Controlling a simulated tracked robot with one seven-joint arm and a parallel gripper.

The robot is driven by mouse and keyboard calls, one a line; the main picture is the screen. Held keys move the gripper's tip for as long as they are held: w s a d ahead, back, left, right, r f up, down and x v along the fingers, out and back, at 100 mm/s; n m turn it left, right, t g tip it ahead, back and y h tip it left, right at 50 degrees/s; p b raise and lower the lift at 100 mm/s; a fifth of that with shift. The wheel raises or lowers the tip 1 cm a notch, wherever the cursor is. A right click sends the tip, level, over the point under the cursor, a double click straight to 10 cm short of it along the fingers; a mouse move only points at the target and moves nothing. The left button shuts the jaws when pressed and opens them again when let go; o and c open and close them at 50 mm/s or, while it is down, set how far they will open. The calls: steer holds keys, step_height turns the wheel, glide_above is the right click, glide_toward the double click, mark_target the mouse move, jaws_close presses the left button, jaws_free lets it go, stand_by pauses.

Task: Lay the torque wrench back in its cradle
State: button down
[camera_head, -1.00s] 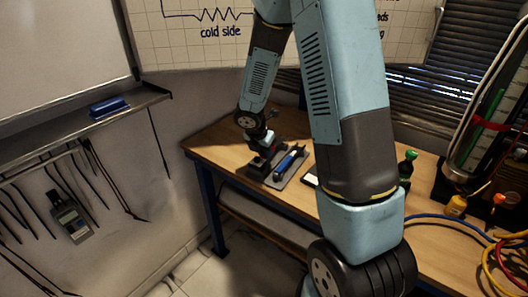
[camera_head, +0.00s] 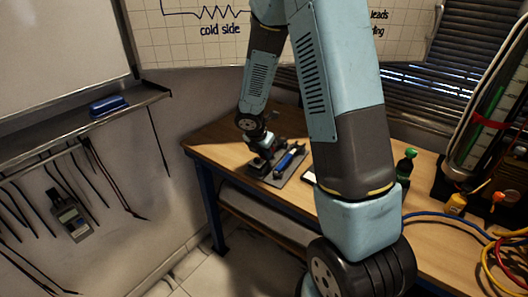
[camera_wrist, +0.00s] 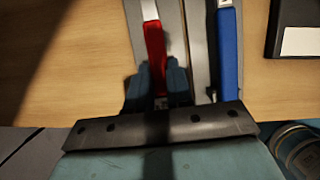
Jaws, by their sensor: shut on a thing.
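My gripper (camera_wrist: 158,82) is shut on the red handle of a tool with a pale metal shaft, which I take to be the torque wrench (camera_wrist: 155,42). In the wrist view the handle runs up and away between my two dark fingers. It lies over or on a grey plate (camera_wrist: 175,18), which seems to be part of the cradle; I cannot tell whether it touches. In the head view my gripper (camera_head: 264,151) is low over the left side of the same plate (camera_head: 291,176), among dark blocks. The wrench is mostly hidden there.
A blue-handled tool (camera_wrist: 228,50) lies parallel, just right of the wrench; it shows on the plate in the head view (camera_head: 289,158). A dark object with a white label (camera_wrist: 299,30) lies farther right. A green-capped bottle (camera_head: 405,165) and hoses occupy the bench's right. Bare wood (camera_head: 222,140) lies left.

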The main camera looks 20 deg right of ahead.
stand_by(0.3)
steer(key=c, duration=0.9)
jaws_free()
steer(key=shift+c, duration=0.2)
steer(key=v, duration=1.3)
steer(key=shift+r, duration=0.25)
steer(key=shift+s+a, duration=0.1)
